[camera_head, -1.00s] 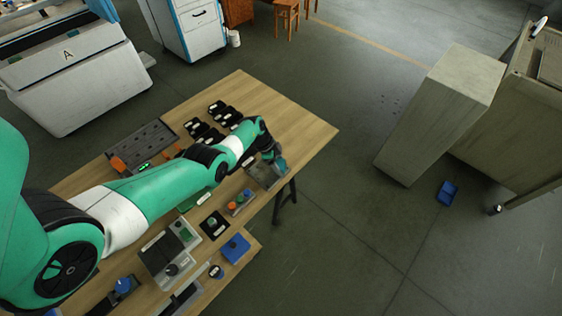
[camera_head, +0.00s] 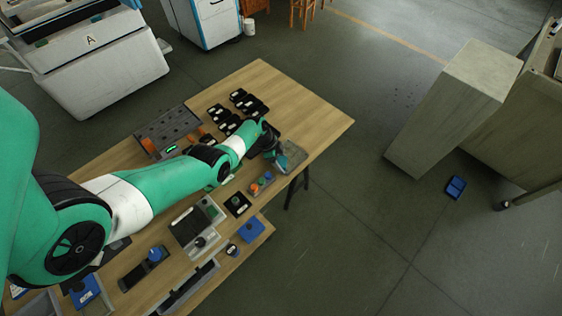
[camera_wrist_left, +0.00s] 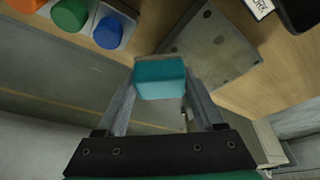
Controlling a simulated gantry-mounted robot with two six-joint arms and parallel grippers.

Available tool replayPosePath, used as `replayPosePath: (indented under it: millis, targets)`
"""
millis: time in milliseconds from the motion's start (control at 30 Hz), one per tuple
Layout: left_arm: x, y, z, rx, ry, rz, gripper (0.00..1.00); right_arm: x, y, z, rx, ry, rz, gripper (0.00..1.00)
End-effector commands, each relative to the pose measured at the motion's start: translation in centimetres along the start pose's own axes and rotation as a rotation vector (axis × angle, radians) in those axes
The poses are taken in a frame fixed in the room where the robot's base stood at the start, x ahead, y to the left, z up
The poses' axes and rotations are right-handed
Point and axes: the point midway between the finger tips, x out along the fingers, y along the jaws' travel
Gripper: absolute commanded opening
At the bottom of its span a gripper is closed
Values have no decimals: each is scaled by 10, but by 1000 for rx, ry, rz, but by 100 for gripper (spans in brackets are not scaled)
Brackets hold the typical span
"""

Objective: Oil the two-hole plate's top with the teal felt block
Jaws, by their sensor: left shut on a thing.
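The two-hole plate (camera_head: 296,153) is a flat grey plate near the table's right edge in the head view. In the left wrist view the plate (camera_wrist_left: 213,48) shows small dark round marks and darker, smudged patches on its top. My left gripper (camera_head: 278,158) is over the plate's left part in the head view. It is shut on the teal felt block (camera_wrist_left: 160,78), which sits between the two fingers and hides part of the plate's edge. I cannot tell whether the block touches the plate. My right gripper is not in view.
Orange, green and blue round pieces (camera_wrist_left: 70,14) stand beside the plate. Several black trays (camera_head: 240,105) lie behind my arm, near a dark perforated board (camera_head: 170,132). A blue block (camera_head: 250,230) is nearer the front. The table's far right corner (camera_head: 320,120) is clear.

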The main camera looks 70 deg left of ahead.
Motion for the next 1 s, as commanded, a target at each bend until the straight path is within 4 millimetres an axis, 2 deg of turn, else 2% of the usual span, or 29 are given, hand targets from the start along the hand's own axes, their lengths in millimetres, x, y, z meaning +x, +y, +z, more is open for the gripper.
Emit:
replayPosePath:
  millis: [33,67,600,1000]
  targets:
    - [-14,-7,-11,7,13,1,0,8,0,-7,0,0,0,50]
    - [-18,-10,-16,9,21,2,0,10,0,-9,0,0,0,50]
    - [-60,-9,-31,11,24,3,0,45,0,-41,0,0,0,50]
    - [-64,-9,-33,11,23,3,0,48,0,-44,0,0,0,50]
